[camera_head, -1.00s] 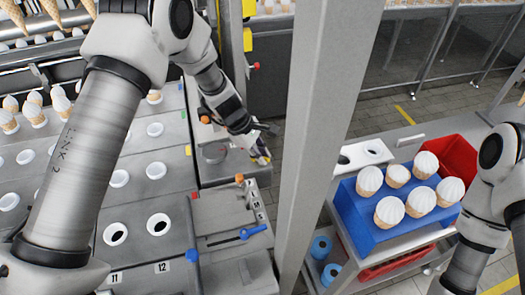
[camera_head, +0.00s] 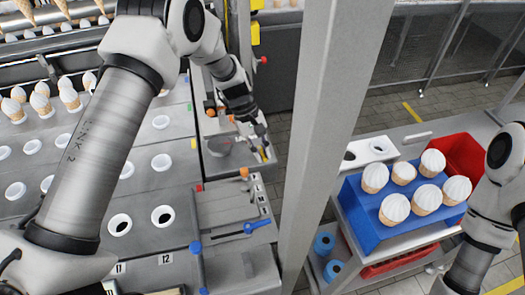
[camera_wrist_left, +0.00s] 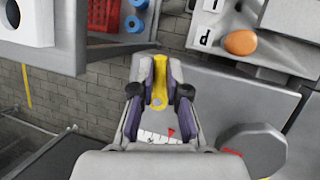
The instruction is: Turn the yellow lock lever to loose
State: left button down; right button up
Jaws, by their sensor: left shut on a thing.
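The yellow lock lever (camera_wrist_left: 158,92) stands between the purple-padded fingers of my left gripper (camera_wrist_left: 157,80) in the left wrist view. The fingers are shut on it. In the head view my left gripper (camera_head: 262,146) reaches down to the lever (camera_head: 265,155) at the right edge of the grey machine, beside the steel post. A white scale with a red pointer (camera_wrist_left: 171,133) shows below the lever in the wrist view; its marks are too small to read. My right arm comes in at the right edge; its gripper is out of view.
A round grey knob (camera_wrist_left: 252,150) is close beside the gripper. An orange knob (camera_wrist_left: 240,42) sits on a marked panel. A blue lever (camera_head: 257,224) lies nearer me. A steel post (camera_head: 330,120) rises just right of the gripper. A blue tray (camera_head: 368,229) with several filled cones stands beyond it.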

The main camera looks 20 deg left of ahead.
pick_arm(q)
jog(key=shift+s+f, duration=0.15)
jog(key=c, duration=1.2)
grip_release()
jog(key=shift+r, duration=0.25)
jog(key=v, duration=1.1)
jog(key=shift+w+a+r, duration=0.15)
jog(key=shift+w+r, duration=0.1)
